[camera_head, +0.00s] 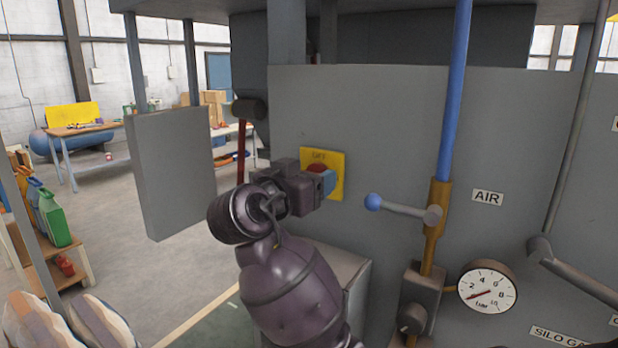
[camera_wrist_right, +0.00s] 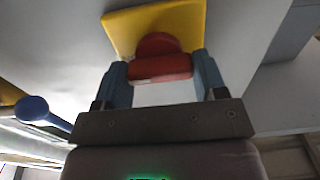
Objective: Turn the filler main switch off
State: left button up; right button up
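The main switch is a red rotary knob (camera_head: 317,169) on a yellow plate (camera_head: 338,160), fixed to the grey cabinet face. Small lettering at the plate's top is hard to read. My right gripper (camera_head: 326,181) is at the switch and hides much of the knob in the head view. In the right wrist view the red knob (camera_wrist_right: 160,62) sits between my two blue fingertips, which appear to touch its sides, with the yellow plate (camera_wrist_right: 120,32) behind. My left gripper is not in view.
A blue-ended lever (camera_head: 400,208) on the blue air pipe sticks out just right of my right gripper. A pressure gauge (camera_head: 487,286) is lower right. A grey panel (camera_head: 175,170) and a red-handled lever (camera_head: 241,150) stand to the left.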

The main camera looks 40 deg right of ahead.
jog(key=c, duration=0.4)
jog(key=shift+n, duration=0.3)
jog(key=n, duration=0.2)
jog(key=shift+n, duration=0.4)
jog(key=n, duration=0.4)
jog(key=shift+w+f, duration=0.1)
jog(key=n, duration=0.6)
jog(key=shift+a, duration=0.1)
jog(key=shift+w+f+n, duration=0.1)
jog(key=shift+n, duration=2.1)
jog(key=o, duration=0.9)
